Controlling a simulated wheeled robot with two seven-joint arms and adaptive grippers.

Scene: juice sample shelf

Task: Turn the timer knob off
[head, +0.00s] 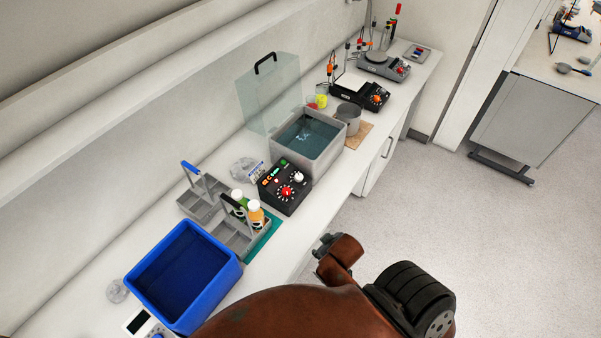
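A black control box (286,186) stands on the white bench, in front of a grey water bath. It carries a red knob (286,191) with marks around it, a white knob (298,177) and small coloured lights. The pictures do not show which knob is the timer, and the pointer positions are too small to read. My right gripper is not in view.
The water bath (335,160) stands behind the box, with a clear lid (270,95) beyond. A grey caddy (236,238) with bottles and a blue bin (236,272) are to the left. A metal pot (349,114) and stirrers stand further right. The floor in front is clear.

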